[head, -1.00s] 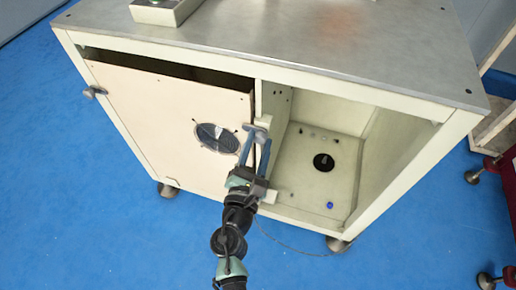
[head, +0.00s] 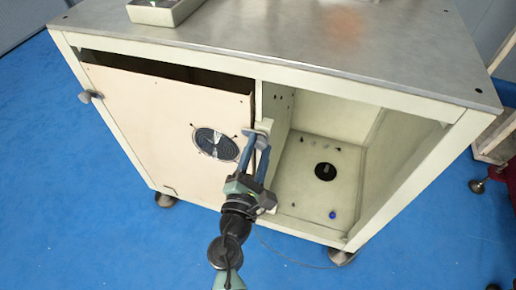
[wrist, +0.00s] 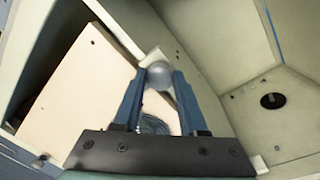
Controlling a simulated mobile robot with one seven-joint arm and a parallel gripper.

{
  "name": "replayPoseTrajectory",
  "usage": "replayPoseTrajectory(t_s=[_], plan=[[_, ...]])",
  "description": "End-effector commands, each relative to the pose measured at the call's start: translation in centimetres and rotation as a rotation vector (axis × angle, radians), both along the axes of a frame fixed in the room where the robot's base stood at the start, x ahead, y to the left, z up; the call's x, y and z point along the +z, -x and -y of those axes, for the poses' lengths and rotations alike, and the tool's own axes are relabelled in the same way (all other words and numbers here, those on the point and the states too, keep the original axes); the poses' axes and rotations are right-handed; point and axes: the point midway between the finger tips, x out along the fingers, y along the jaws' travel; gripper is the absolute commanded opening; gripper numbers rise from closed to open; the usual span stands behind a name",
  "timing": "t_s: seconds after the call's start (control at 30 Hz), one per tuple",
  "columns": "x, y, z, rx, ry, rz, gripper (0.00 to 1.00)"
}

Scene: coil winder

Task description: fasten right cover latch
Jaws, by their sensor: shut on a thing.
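The right cover latch (head: 263,137) is a grey rounded knob on a pale block at the right edge of the cream cover (head: 130,105). My gripper (head: 257,146) reaches it from the front, with blue fingers on either side of the knob. In the wrist view the knob (wrist: 159,75) sits between the fingertips of my gripper (wrist: 160,84), which is shut on it. The cover has a round fan grille (head: 216,143) and closes the left bay. A dark gap shows along its top edge. The fingers partly hide the latch, so its exact angle is unclear.
A second grey latch knob (head: 90,97) is at the cover's left edge. The right bay (head: 310,185) is open, with a black round part and a small blue knob inside. The metal tabletop (head: 300,45) overhangs above. Blue floor is clear in front.

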Motion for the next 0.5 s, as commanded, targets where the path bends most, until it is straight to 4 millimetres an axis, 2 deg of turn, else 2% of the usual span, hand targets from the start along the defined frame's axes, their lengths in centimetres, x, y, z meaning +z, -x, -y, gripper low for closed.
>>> replayPoseTrajectory(t_s=[0.03, 0.17, 0.5], plan=[[0.00, 0.00, -0.01, 0.000, -0.001, 0.000, 0.47], [0.00, 0.00, -0.01, 0.000, 0.000, 0.000, 0.70], [-0.04, 0.19, -0.06, 0.001, 0.001, -0.001, 0.72]])
